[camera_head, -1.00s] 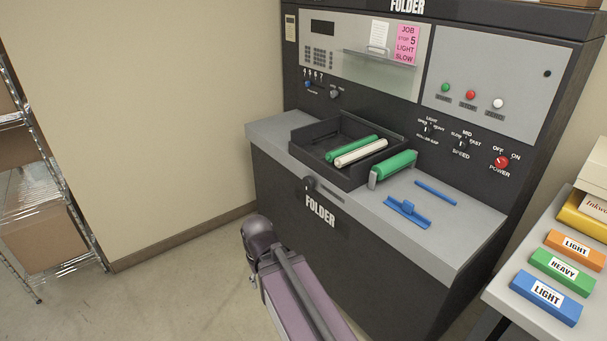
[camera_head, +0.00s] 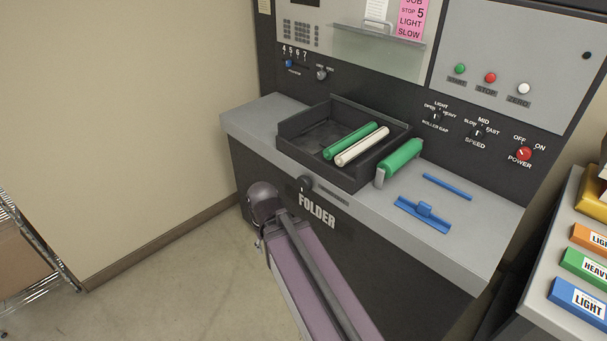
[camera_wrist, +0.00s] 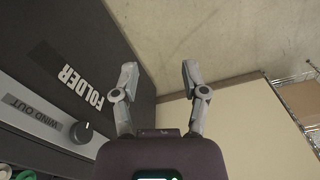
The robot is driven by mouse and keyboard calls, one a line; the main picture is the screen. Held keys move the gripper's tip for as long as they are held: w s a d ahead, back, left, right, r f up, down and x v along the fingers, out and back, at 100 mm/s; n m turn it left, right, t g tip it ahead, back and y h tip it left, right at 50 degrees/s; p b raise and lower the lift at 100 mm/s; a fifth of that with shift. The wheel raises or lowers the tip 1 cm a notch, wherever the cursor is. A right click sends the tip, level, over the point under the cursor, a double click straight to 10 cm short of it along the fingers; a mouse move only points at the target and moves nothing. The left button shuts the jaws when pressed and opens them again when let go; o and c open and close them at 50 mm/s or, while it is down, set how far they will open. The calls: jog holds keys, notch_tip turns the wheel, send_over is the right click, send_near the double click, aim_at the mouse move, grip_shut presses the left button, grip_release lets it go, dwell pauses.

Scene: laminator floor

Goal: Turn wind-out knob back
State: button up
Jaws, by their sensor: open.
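The wind-out knob (camera_head: 305,184) is a round black knob on the front of the folder, just below the tray. In the wrist view the knob (camera_wrist: 82,132) is at the lower left, beside a "WIND OUT" label (camera_wrist: 33,110), with a pale mark on its face. My gripper (camera_wrist: 158,76) is open and empty in the wrist view, its two fingers spread apart. The knob is left of the fingers there, clear of them. In the head view, my arm stands left of and below the knob, and the fingers cannot be made out.
The black tray (camera_head: 290,130) on the grey ledge holds a green and a white roller. A green roller (camera_head: 400,160) and blue tools (camera_head: 424,214) lie to its right. A side table (camera_head: 545,310) bears labelled blocks. Floor is open at left, before a wire shelf (camera_head: 35,240).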

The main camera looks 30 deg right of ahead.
jog(key=shift+w+d, duration=0.2)
jog(key=shift+w, duration=0.3)
jog(key=shift+w+d, duration=0.15)
jog(key=shift+w, duration=0.3)
jog(key=o, duration=0.5)
jog(key=shift+o, duration=0.5)
jog(key=shift+w+d+f, duration=0.15)
jog(key=shift+f, duration=0.05)
jog(key=w+d+f+m+t+h+b, duration=0.2)
jog(key=w+d+f+m+h+b, duration=0.65)
jog(key=b, duration=0.45)
jog(key=w+r+m+t+h+b, duration=0.1)
jog(key=w+m+t+h+b, duration=0.1)
jog(key=w+h+b, duration=0.2)
jog(key=w+d+r+m+t+h+b, duration=0.1)
jog(key=w+m+h+b, duration=0.2)
jog(key=w+b, duration=0.5)
jog(key=shift+d+r+t+h, duration=0.25)
jog(key=shift+t+h, duration=0.15)
jog(key=shift+h, duration=0.35)
